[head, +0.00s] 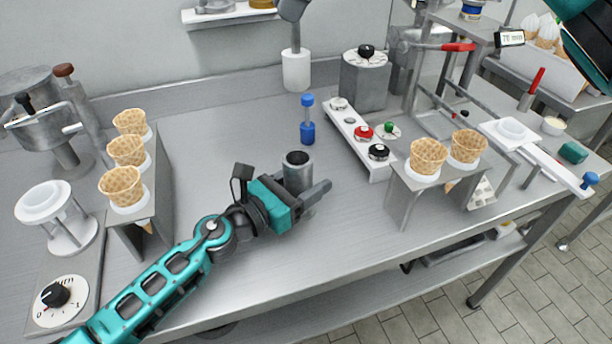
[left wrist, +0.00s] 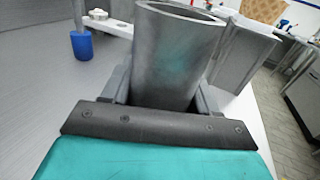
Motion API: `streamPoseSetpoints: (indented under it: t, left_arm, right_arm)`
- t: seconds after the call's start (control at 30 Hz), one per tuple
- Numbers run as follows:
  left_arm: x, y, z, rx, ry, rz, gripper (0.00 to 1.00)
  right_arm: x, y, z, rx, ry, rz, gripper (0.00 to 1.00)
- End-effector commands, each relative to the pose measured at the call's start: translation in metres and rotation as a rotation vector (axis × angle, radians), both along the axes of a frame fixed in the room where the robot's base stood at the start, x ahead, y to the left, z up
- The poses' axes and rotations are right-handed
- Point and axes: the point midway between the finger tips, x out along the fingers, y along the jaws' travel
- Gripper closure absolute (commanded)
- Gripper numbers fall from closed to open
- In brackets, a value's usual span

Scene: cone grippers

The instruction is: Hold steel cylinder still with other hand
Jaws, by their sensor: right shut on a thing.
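The steel cylinder (head: 298,170) stands upright on the metal counter, open at the top. It also shows large in the left wrist view (left wrist: 176,55). My left gripper (head: 308,194) is low around it, with one finger on each side. In the left wrist view the jaws are spread wide, and a gap seems to show between the fingers and the cylinder. Firm contact is not visible. Of my right arm only a teal and dark part shows at the top right corner of the head view. Its fingers are out of the picture.
A blue-capped tool (head: 307,120) stands behind the cylinder. A white button panel (head: 352,135) lies to the right. Cone holders stand at left (head: 155,190) and right (head: 405,195), with waffle cones in them.

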Motion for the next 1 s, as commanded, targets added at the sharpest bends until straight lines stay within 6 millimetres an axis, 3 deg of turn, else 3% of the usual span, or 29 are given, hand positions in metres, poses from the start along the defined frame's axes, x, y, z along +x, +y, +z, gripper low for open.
streamPoseSetpoints:
  t: [0.07,0.6,0.63,1.0]
  left_arm:
    - [-0.0001,0.0002,-0.0001,0.0,0.0,0.0,0.49]
    - [-0.0003,0.0002,-0.0003,0.001,0.001,0.0,1.0]
    - [-0.0003,0.0002,-0.0003,0.001,0.001,0.0,0.46]
    - [-0.0003,0.0001,-0.0004,0.001,0.001,-0.001,0.81]
  right_arm:
    - [0.0,0.0001,0.0004,0.001,0.0,0.0,1.0]
    - [0.0,0.0,0.0004,0.001,0.0,0.0,1.0]
    - [0.0,0.0,0.0004,0.001,0.0,0.0,1.0]
    - [0.0,0.0,0.0004,0.001,0.0,0.0,1.0]
